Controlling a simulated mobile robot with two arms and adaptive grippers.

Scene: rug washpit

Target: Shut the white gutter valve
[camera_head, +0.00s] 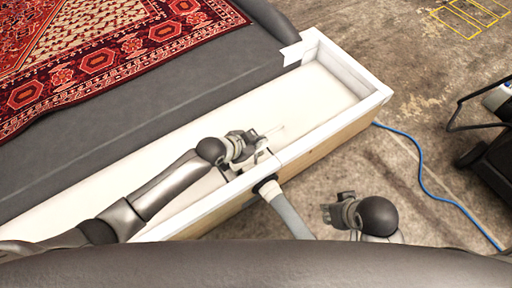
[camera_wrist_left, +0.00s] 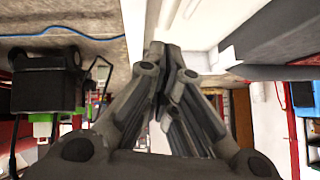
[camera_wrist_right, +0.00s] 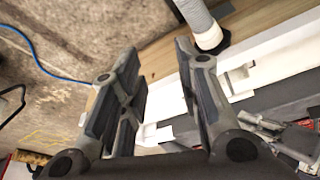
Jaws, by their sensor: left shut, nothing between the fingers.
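The white gutter (camera_head: 300,95) runs diagonally along the grey wash bed. White valve parts (camera_head: 264,155) show at its near wall, partly hidden by my left gripper (camera_head: 260,143). In the right wrist view, a white fitting (camera_wrist_right: 240,80) sits at the gutter wall beside the hose joint. I cannot tell the valve's handle position. My left gripper is shut and empty, inside the gutter close to the valve; its fingertips meet in the left wrist view (camera_wrist_left: 168,50). My right gripper (camera_head: 328,212) is outside the gutter, with its fingers apart and empty in the right wrist view (camera_wrist_right: 158,60).
A grey hose (camera_head: 288,212) leaves the gutter's near wooden side through a black collar (camera_head: 266,187). A patterned red rug (camera_head: 100,55) lies on the grey bed (camera_head: 190,115). A blue cord (camera_head: 424,180) crosses the floor beside a black machine (camera_head: 490,160).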

